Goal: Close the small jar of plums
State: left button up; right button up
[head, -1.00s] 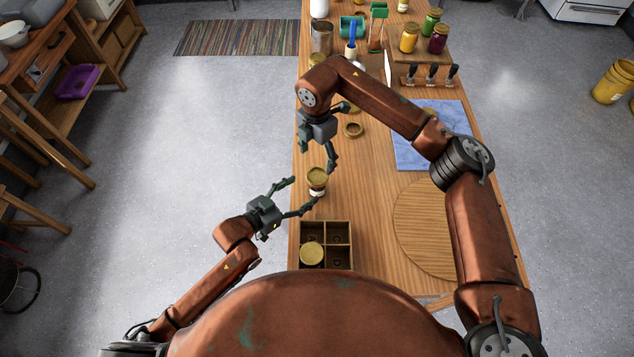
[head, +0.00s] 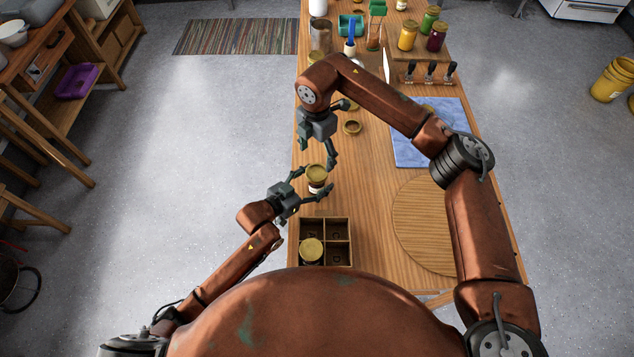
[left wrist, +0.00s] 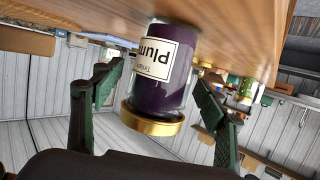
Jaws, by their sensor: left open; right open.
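The small jar of plums (head: 317,188) stands upright on the wooden table, with a gold lid (head: 316,172) on top. In the left wrist view, which is upside down, the jar (left wrist: 172,85) shows dark purple contents and a "Plum" label, and its gold lid (left wrist: 152,121) sits at the mouth. I cannot tell how tight the lid is. My left gripper (head: 318,181) is open, its fingers on either side of the jar; contact is not clear. My right gripper (head: 318,159) is open and empty, pointing down just beyond the jar.
A divided wooden box (head: 340,220) with a gold-lidded jar (head: 312,250) is nearer me. A round board (head: 425,225) and blue mat (head: 410,145) lie to the right. Jars and tools crowd the far end.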

pick_arm(q)
jog(key=shift+w+d, duration=0.1)
jog(key=shift+c, duration=0.2)
grip_shut()
dwell(0.7)
